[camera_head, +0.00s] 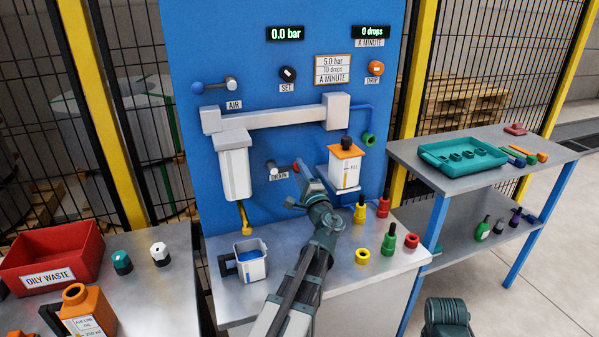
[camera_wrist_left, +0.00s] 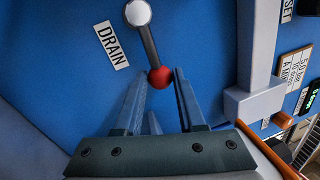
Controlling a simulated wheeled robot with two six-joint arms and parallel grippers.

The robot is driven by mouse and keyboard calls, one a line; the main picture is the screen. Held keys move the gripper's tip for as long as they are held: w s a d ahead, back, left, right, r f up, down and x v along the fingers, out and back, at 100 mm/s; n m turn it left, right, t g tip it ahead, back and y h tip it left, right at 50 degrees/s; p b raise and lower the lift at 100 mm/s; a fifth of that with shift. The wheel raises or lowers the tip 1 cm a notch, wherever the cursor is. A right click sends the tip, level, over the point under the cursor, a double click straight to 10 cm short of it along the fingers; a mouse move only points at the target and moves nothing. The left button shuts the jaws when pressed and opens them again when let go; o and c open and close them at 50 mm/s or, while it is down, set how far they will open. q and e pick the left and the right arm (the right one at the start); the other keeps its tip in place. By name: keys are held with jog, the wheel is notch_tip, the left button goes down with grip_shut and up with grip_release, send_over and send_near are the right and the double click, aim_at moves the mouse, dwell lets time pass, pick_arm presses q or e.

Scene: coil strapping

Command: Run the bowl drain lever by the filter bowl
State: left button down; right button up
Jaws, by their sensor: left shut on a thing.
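The bowl drain lever (camera_head: 279,168) sticks out of the blue panel beside its DRAIN label, pointing right, with a red ball end. It also shows in the left wrist view (camera_wrist_left: 149,46), with the red ball between my fingertips. My left gripper (camera_head: 299,176) is shut on that ball; it also shows in the wrist view (camera_wrist_left: 162,80). The white filter bowl (camera_head: 235,170) hangs under the air line left of the lever. A brass drain spout (camera_head: 243,217) points down from it over a jug (camera_head: 252,268) with blue inside. My right gripper is not in view.
An orange-topped lubricator (camera_head: 346,168) hangs right of my left gripper. Several coloured bottles and caps, such as a green bottle (camera_head: 389,240), stand on the bench to the right. A red oily waste bin (camera_head: 52,255) stands at left. The display (camera_head: 285,34) reads 0.0 bar.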

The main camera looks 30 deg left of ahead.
pick_arm(q)
jog(key=c, duration=0.5)
grip_release()
jog(key=b+v, duration=0.2)
jog(key=v, duration=1.1)
jog(key=shift+s+d+f+b, duration=0.2)
jog(key=shift+d+b, duration=0.15)
